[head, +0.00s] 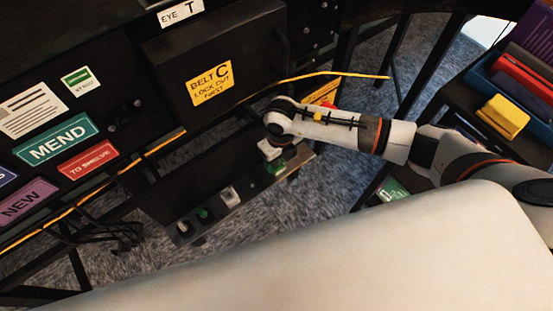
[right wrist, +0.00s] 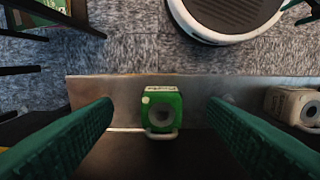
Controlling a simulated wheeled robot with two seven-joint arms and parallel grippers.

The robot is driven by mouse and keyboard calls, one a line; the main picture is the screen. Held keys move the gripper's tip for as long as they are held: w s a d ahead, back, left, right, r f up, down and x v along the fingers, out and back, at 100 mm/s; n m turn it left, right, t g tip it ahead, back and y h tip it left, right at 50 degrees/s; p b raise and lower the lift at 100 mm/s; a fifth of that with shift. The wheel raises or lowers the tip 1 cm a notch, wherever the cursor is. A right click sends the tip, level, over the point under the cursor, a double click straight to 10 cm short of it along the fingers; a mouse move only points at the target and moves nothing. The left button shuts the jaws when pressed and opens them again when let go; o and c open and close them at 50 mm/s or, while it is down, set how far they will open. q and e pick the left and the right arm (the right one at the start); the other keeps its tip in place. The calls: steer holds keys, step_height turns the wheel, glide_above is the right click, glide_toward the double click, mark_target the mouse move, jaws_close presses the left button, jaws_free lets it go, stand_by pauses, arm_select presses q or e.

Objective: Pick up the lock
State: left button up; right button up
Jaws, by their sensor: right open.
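In the right wrist view a green padlock (right wrist: 162,106) with a metal shackle sits on a grey metal rail (right wrist: 110,85). My right gripper (right wrist: 160,104) is open, with its two dark green fingers apart on either side of the lock and a gap to each. In the head view my right gripper (head: 271,150) is over the right end of the rail, and a green lock (head: 276,168) shows just below it, partly hidden. My left gripper is not in view.
A cream lock (right wrist: 294,104) sits on the rail to the right in the wrist view. In the head view a white lock (head: 229,196) and another green item (head: 203,213) are on the rail. Coloured bins (head: 525,75) are at right.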

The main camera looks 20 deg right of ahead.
mark_target(279, 165)
step_height(279, 165, down, 4)
steer(key=shift+a+r, duration=0.1)
steer(key=shift+a, duration=0.05)
steer(key=shift+w+f, duration=0.15)
steer(key=shift+f, duration=0.75)
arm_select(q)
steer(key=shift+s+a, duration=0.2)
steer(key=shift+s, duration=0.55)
arm_select(e)
steer(key=c, duration=1.2)
steer(key=shift+o, duration=0.2)
steer(key=shift+r, duration=0.1)
